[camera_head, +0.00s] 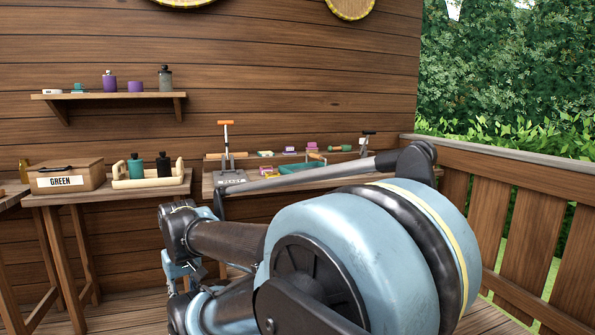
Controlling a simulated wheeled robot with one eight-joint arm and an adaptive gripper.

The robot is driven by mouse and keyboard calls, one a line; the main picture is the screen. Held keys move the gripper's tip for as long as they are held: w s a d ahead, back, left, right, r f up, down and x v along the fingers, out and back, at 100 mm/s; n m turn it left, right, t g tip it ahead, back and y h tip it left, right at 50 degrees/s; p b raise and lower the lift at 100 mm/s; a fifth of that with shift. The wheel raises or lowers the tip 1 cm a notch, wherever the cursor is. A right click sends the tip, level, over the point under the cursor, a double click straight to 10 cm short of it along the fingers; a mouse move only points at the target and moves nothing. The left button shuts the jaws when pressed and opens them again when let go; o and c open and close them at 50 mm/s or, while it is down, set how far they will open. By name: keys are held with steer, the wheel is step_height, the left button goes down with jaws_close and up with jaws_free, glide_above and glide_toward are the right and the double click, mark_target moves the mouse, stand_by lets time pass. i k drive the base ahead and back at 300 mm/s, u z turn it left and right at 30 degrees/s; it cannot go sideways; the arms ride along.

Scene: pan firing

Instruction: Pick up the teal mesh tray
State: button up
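The teal mesh tray (291,169) sits on the right-hand wooden bench against the plank wall. It is small in the view, and part of its front is hidden by a grey bar that crosses before it. My arm fills the lower middle and right of the picture. Its far end bends down at the left, where my gripper (178,272) seems to be, low in front of the benches and well apart from the tray. The fingers are too hidden to tell open from shut.
Small pink, purple and yellow items (289,148) and an orange-handled tool (228,150) stand near the tray. The left bench holds a box marked GREEN (66,182) and a wooden carrier (148,181) with bottles. A shelf (110,95) hangs above. A railing (510,190) bounds the right.

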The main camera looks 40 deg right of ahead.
mark_target(308, 164)
steer(key=z, duration=0.3)
steer(key=i, duration=1.05)
steer(key=z, duration=1)
steer(key=i, duration=0.75)
steer(key=z, duration=0.55)
